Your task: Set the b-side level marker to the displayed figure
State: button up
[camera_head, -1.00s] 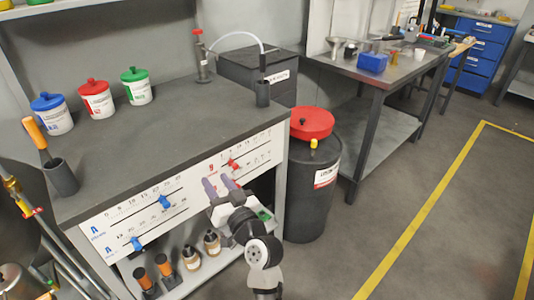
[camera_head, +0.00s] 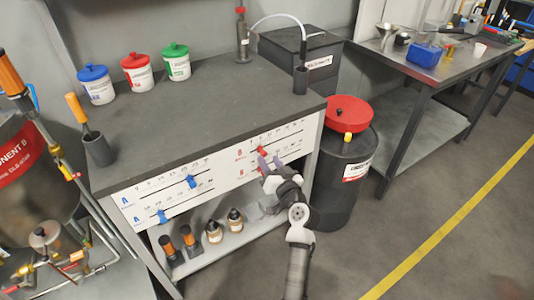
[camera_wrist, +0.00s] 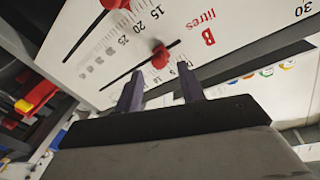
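The white front panel (camera_head: 150,185) of the bench carries slotted scales, with blue markers on the A side and red markers on the B side. In the wrist view, one red marker (camera_wrist: 160,57) sits on the slot nearer my fingers, and a second red marker (camera_wrist: 114,4) is cut by the top edge. The red "B litres" label (camera_wrist: 208,28) is beside them. My gripper (camera_wrist: 160,90) is open and empty, its purple fingers apart with the nearer marker just beyond the gap. In the head view my gripper (camera_head: 269,161) is close to the B scales and partly covers them. I cannot read a displayed figure.
Blue, red and green lidded tubs (camera_head: 137,75) stand on the bench top. A black drum (camera_head: 345,185) with a red lid is right of the panel. Bottles (camera_head: 214,231) stand on the shelf below. Open floor lies at the right.

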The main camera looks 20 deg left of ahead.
aim_at(265, 154)
jog(key=shift+x, duration=1.55)
grip_shut()
